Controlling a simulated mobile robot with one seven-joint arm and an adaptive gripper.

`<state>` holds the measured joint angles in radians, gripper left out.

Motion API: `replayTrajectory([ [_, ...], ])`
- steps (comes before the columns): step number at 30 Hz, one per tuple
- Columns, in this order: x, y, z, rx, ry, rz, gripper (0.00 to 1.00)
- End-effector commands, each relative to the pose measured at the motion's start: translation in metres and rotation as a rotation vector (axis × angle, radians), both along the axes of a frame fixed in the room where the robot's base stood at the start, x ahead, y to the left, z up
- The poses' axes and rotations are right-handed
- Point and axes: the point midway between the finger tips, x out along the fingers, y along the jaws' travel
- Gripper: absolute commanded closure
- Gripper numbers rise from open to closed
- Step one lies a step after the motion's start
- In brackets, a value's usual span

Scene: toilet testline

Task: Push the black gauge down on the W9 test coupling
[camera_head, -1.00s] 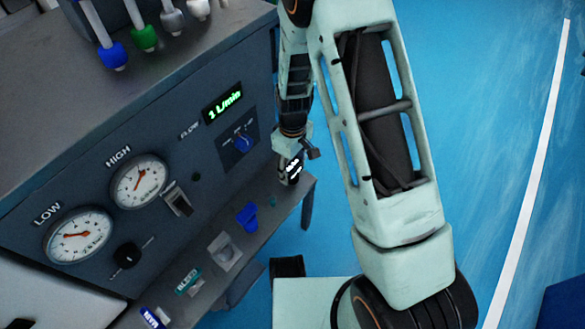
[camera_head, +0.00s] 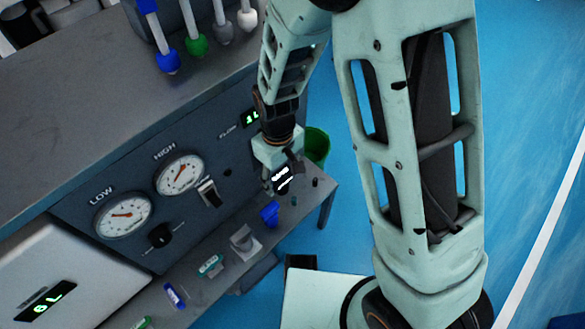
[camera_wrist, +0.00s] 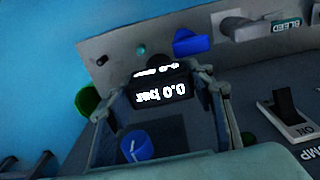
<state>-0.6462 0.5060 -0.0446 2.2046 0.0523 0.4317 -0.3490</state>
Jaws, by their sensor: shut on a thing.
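The black gauge (camera_head: 283,178) is a small dark block with a lit white readout. In the wrist view the gauge (camera_wrist: 158,87) reads "0.0 bar" and sits between the two fingers. My gripper (camera_head: 274,180) is shut on it, above the right end of the grey shelf. In the wrist view my gripper (camera_wrist: 165,100) has one finger on each side of the gauge. No W9 label is readable, so I cannot tell which fitting is the test coupling. Small dark and teal fittings stand on the shelf near the gauge.
The shelf (camera_head: 222,285) carries a blue fitting (camera_head: 270,214), a grey block (camera_head: 245,241) and labelled pieces. Behind it is a panel with LOW (camera_head: 122,215) and HIGH (camera_head: 180,174) dials. A green bin (camera_head: 316,146) stands beyond the shelf.

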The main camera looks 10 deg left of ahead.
Motion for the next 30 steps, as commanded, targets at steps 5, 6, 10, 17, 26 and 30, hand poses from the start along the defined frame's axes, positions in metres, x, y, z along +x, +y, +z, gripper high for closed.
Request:
replayTrajectory([
  [5, -0.003, 0.003, 0.008, 0.0, 0.0, -0.001, 0.78],
  [6, -0.003, 0.003, 0.01, 0.0, 0.0, -0.001, 0.78],
  [10, -0.003, 0.003, 0.015, 0.0, 0.0, -0.001, 0.78],
  [17, -0.003, 0.003, 0.025, 0.0, 0.0, 0.0, 0.78],
  [26, -0.003, 0.003, 0.037, 0.0, 0.0, 0.0, 0.78],
  [30, -0.003, 0.003, 0.042, 0.0, 0.0, 0.0, 0.78],
])
